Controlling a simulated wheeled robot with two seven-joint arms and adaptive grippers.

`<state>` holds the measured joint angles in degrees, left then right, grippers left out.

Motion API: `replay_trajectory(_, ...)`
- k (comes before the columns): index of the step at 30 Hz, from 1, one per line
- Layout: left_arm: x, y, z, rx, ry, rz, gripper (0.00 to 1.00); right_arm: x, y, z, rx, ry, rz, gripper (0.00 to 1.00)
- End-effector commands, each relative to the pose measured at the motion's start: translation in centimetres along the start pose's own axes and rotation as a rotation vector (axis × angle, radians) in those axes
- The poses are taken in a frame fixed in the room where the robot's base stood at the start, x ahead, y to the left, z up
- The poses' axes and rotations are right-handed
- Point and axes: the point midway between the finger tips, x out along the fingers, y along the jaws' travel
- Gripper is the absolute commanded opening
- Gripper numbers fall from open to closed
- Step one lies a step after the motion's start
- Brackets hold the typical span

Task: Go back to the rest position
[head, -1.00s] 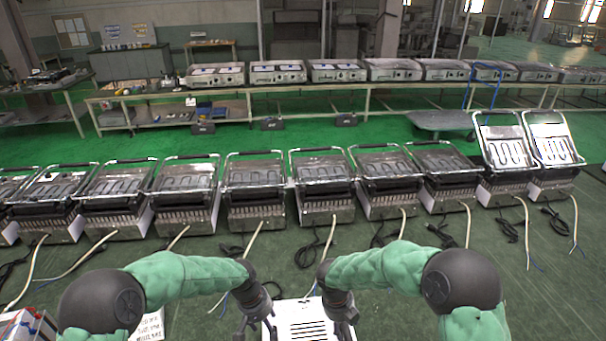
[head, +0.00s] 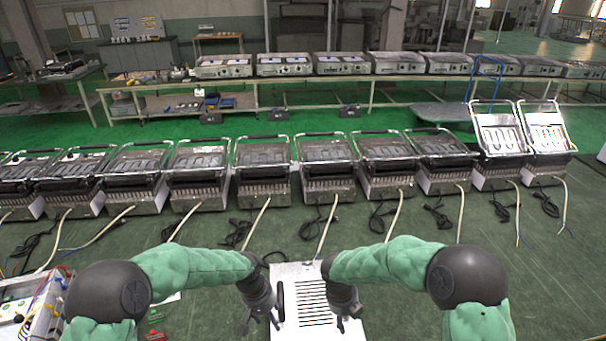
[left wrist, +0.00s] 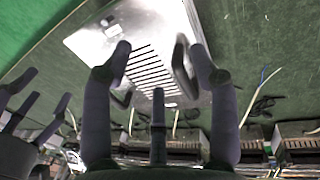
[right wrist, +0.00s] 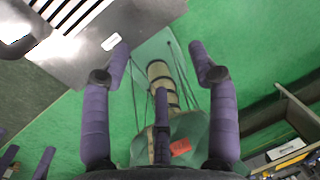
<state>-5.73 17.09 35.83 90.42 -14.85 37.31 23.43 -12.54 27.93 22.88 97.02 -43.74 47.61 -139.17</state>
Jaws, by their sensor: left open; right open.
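My left gripper (head: 260,322) is open and empty, low in the head view, at the left edge of a white slotted metal panel (head: 306,270). My right gripper (head: 345,322) is open and empty at the panel's right edge. In the left wrist view the open fingers (left wrist: 160,60) have the slotted panel (left wrist: 130,28) beyond them, and a dark handle shows by the right finger. In the right wrist view the open fingers (right wrist: 160,60) frame a green surface with a banded cylindrical part (right wrist: 160,82); the slotted panel (right wrist: 140,14) is at upper left.
A row of heating appliances (head: 264,170) stands on the green floor ahead, with cables trailing towards me. A long table (head: 420,84) with more units runs behind. A bin of parts and wires (head: 40,305) is at lower left.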

Motion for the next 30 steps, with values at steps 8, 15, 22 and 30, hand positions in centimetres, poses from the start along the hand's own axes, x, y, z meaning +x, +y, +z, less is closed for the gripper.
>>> replay_trajectory(8,1.7,-0.5,0.8,-0.004,-0.011,0.016,0.6,1.9,0.8,-1.3,0.153,0.032,0.055,0.6)
replay_trajectory(15,4.0,-1.2,2.0,-0.011,-0.022,0.041,0.6,4.3,2.0,-3.2,0.386,0.087,0.126,0.6)
replay_trajectory(22,7.2,-2.2,4.2,-0.027,-0.037,0.075,0.6,7.6,3.8,-6.2,0.758,0.194,0.209,0.6)
replay_trajectory(30,12.3,-4.2,9.0,-0.072,-0.052,0.126,0.6,12.0,6.5,-11.4,1.516,0.437,0.275,0.6)
